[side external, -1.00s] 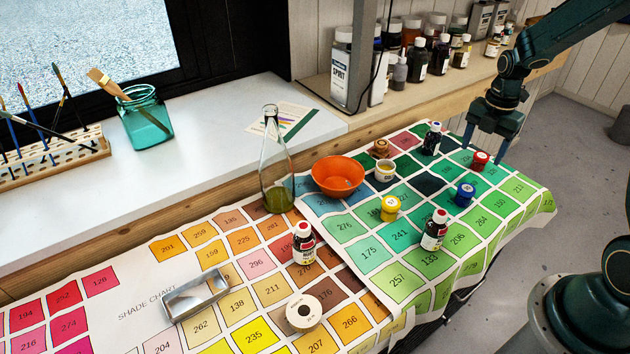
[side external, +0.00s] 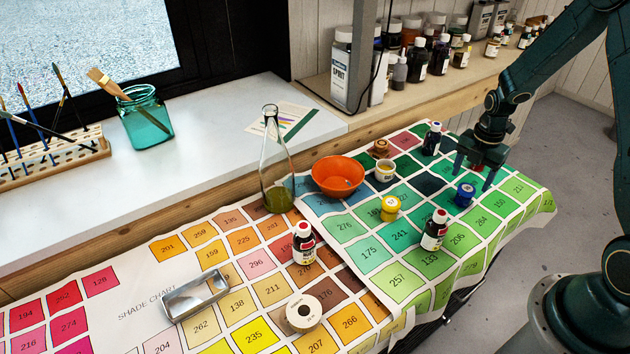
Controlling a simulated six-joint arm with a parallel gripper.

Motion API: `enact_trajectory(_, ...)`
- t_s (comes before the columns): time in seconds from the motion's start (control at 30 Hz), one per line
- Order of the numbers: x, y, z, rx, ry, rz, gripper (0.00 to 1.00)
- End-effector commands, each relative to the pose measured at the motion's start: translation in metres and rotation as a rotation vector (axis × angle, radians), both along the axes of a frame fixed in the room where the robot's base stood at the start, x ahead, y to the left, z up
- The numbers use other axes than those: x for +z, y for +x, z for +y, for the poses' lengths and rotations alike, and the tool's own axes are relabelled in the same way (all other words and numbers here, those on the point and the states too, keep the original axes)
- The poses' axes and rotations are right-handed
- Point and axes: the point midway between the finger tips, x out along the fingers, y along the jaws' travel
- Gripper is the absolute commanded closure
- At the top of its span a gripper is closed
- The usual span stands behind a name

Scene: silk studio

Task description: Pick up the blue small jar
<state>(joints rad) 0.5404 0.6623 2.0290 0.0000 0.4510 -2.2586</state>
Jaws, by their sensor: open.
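The blue small jar (side external: 464,195) stands upright on the green part of the shade chart (side external: 130,290). My gripper (side external: 473,178) is open, fingers pointing down, just above and behind the blue jar. One finger appears left of the jar's top and the other to its right. I cannot tell whether a finger touches the jar.
A yellow jar (side external: 390,208), a dark red-capped bottle (side external: 434,231) and a blue-capped bottle (side external: 432,139) stand nearby. An orange bowl (side external: 338,177), a white-rimmed pot (side external: 385,171) and a glass bottle (side external: 276,170) are to the left. Bare chart lies right of the blue jar.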

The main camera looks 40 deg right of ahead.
Motion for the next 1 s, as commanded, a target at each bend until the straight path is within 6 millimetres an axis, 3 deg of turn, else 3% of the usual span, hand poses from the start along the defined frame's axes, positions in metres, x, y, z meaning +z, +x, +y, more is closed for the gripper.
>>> enact_trajectory(0.27, -0.008, -0.001, 0.001, 0.0, 0.0, 0.0, 0.33)
enact_trajectory(0.7, -0.049, -0.003, 0.002, 0.001, 0.0, 0.001, 0.33)
enact_trajectory(1.0, -0.052, -0.003, 0.002, 0.001, -0.001, 0.0, 0.33)
